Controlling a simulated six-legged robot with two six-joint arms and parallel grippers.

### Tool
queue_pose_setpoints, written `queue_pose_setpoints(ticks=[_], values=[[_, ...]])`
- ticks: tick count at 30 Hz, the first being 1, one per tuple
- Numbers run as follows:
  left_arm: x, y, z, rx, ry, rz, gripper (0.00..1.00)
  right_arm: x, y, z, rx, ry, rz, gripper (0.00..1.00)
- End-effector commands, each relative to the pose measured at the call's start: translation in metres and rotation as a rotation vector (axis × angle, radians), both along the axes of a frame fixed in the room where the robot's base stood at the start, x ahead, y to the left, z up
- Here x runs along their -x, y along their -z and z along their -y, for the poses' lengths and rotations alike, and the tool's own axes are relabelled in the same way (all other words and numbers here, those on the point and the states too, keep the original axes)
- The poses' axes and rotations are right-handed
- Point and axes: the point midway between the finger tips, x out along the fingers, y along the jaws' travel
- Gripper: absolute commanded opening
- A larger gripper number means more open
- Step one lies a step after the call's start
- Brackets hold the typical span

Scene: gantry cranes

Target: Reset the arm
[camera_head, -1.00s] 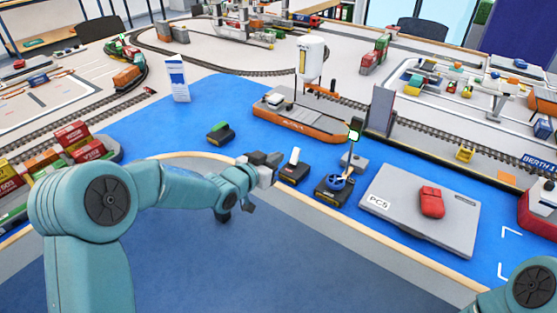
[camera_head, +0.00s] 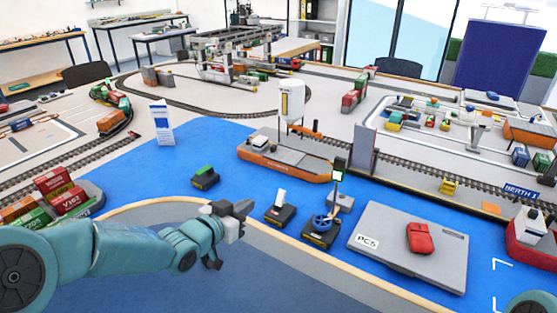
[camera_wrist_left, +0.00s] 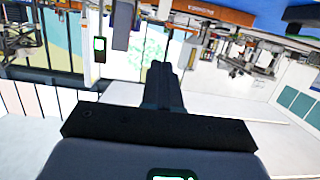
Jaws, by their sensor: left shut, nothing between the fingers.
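My left arm comes in from the lower left of the head view. Its gripper (camera_head: 243,208) is held above the front edge of the blue table top, left of a small black box with a white piece (camera_head: 281,208). It is shut and empty. In the left wrist view the two dark fingers (camera_wrist_left: 161,75) lie together, with nothing between them. Of my right arm only a teal link shows at the lower right corner of the head view; its gripper is out of the picture.
Near the gripper stand a black box with a green top (camera_head: 205,178) and a black box with a blue wheel (camera_head: 321,232). A grey PC5 pad (camera_head: 375,250) carries a red object (camera_head: 420,238). An orange ship model (camera_head: 283,160) lies farther back. The floor before the table looks clear.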

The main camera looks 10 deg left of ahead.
Motion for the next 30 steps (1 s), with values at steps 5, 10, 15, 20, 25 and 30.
queue_pose_setpoints(ticks=[5, 10, 15, 20, 25, 30], values=[[0.006, 0.033, 0.017, 0.02, 0.028, -0.124, 0.0, 0.0, -0.03, 0.0, 0.0, 0.0, 0.0, 0.43], [0.073, 0.143, 0.051, 0.115, 0.006, -0.508, 0.0, 0.0, -0.06, 0.0, 0.0, 0.0, 0.0, 0.43], [0.182, 0.226, 0.075, 0.171, -0.071, -0.925, 0.0, 0.0, -0.079, 0.0, 0.0, 0.0, 0.0, 0.43], [0.269, 0.258, 0.084, 0.182, -0.148, -1.21, 0.0, 0.0, -0.082, 0.0, 0.0, 0.0, 0.0, 0.43], [0.308, 0.263, 0.081, 0.184, -0.217, -1.348, 0.0, 0.0, -0.08, 0.0, 0.0, 0.0, 0.0, 0.43], [0.31, 0.263, 0.081, 0.178, -0.215, -1.36, 0.0, 0.0, -0.08, 0.0, 0.0, 0.0, 0.0, 0.43]])
